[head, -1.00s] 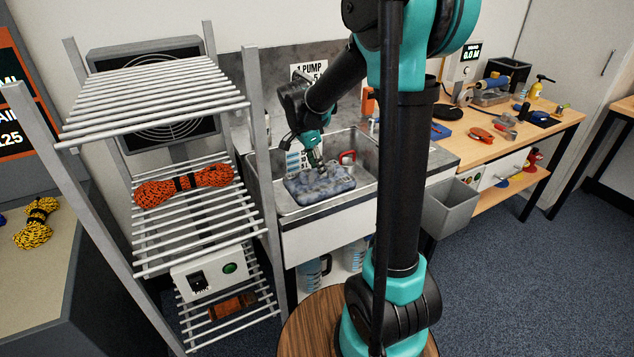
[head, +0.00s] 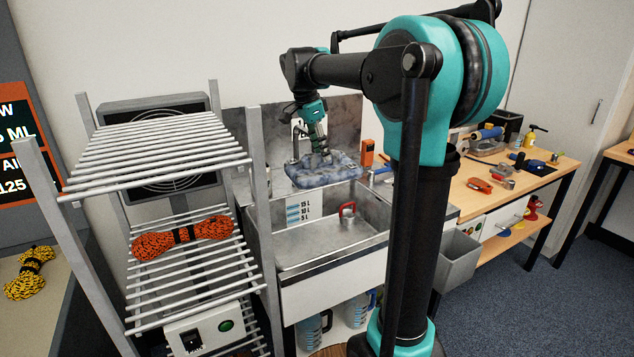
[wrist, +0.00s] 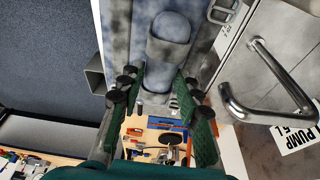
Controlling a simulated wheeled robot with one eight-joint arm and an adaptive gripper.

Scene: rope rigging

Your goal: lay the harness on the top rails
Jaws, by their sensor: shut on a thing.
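The harness (head: 328,173), a mottled blue-grey padded bundle, hangs in the air above the sink. My gripper (head: 318,150) is shut on its top from above. In the wrist view the harness (wrist: 172,45) lies between and beyond the fingertips of my gripper (wrist: 158,92). The top rails (head: 160,150) are the bare upper level of pale parallel bars on the grey rack at left. The harness is to the right of these rails, apart from them.
A rack post (head: 258,200) stands between the rails and the sink (head: 310,250). An orange rope (head: 183,237) lies on the middle rails. The tap (wrist: 265,95) is close beside the harness in the wrist view. A workbench (head: 480,210) with tools is at right.

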